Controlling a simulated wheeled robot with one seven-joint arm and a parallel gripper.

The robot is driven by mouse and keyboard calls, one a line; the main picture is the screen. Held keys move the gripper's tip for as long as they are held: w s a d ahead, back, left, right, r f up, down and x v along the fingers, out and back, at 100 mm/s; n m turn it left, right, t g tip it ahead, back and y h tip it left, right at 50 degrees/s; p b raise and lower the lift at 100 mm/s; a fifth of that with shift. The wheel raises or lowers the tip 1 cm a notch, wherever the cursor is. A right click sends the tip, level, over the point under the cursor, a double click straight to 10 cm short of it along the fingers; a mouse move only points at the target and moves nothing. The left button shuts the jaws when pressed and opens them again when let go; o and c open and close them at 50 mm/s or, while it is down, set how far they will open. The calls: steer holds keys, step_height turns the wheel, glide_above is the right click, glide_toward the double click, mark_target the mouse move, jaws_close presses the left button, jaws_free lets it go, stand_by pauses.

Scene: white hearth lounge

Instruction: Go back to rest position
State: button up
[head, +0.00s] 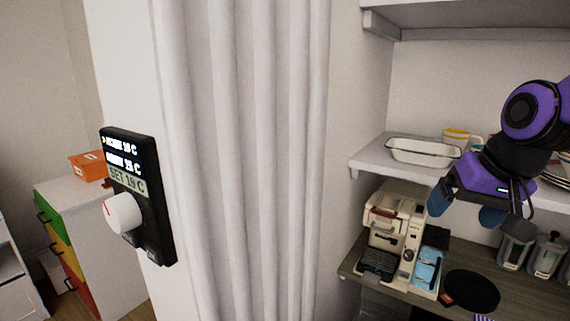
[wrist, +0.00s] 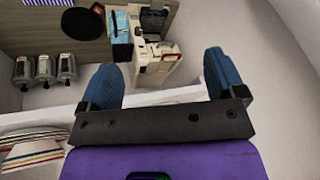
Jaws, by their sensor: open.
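My gripper (head: 463,213) is at the right of the head view, on the purple and black arm, in front of the shelves and pointing down. In the wrist view my gripper (wrist: 163,88) shows its two blue fingers spread wide apart with nothing between them. It is open and empty. The coffee machine (head: 392,235) stands on the counter below and to the left of the gripper; it also shows beyond the fingers in the wrist view (wrist: 157,55).
A white tray (head: 422,152) sits on the shelf (head: 372,160) close to my gripper. Plates (wrist: 30,148) and jars (wrist: 43,68) are near it. A black thermostat (head: 140,190) with a white knob is on the wall at left. A colourful drawer cabinet (head: 100,225) holds an orange box (head: 88,166).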

steer(key=s+d+r+n+h, duration=0.1)
steer(key=s+r, duration=0.2)
steer(key=s, duration=0.8)
steer(key=shift+d+n+t+h, duration=0.3)
